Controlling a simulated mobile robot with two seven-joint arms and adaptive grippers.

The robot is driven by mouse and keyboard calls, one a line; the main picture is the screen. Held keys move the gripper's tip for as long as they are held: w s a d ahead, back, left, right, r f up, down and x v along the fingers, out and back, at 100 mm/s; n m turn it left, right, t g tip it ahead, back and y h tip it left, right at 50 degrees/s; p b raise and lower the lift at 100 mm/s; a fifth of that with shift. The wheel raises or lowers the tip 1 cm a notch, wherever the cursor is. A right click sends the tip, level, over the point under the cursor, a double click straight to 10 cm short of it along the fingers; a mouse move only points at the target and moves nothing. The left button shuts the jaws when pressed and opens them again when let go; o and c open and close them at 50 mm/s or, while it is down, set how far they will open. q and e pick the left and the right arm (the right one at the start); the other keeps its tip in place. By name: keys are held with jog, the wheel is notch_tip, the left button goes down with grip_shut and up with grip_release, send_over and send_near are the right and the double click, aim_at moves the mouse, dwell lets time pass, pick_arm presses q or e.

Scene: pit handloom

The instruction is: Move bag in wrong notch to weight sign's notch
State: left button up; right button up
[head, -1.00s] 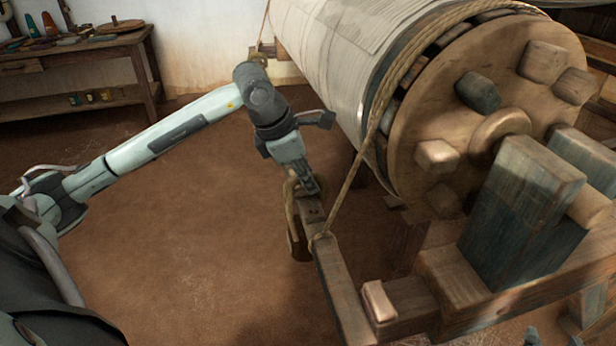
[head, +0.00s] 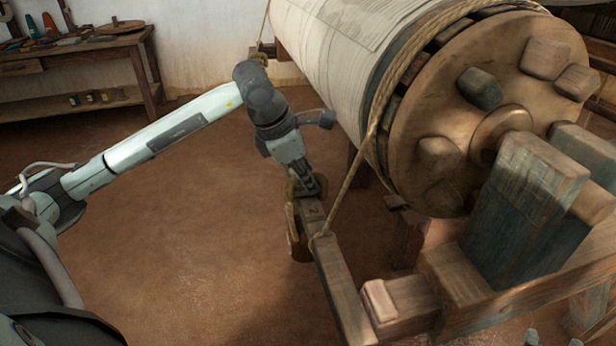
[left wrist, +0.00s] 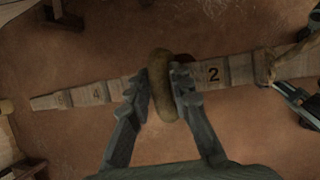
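A long wooden bar (head: 340,284) with numbered notches reaches out from the loom frame under the roller. A weight bag (head: 299,243) hangs beside and below the bar's far end by a thick tan loop. In the left wrist view the loop (left wrist: 162,88) crosses the bar between the figures 2 and 4. My left gripper (head: 306,186) is at the loop, one finger on each side, and looks shut on it. Most of the bag is hidden below the bar there. Two tips of my right gripper (head: 552,340) show apart at the bottom edge. I cannot make out the weight sign.
A rope (head: 352,180) runs from the roller (head: 335,60) down to the bar, near figure 2. Wooden posts (head: 530,205) and a beam stand at the right. A workbench (head: 75,48) is at the back left. The brown floor left of the bar is clear.

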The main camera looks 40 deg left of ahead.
pick_arm(q)
jog(key=o, duration=0.4)
jog(key=shift+s+f, duration=0.1)
jog(key=shift+f, duration=0.1)
jog(key=v, duration=1.2)
jog(key=shift+r, duration=0.15)
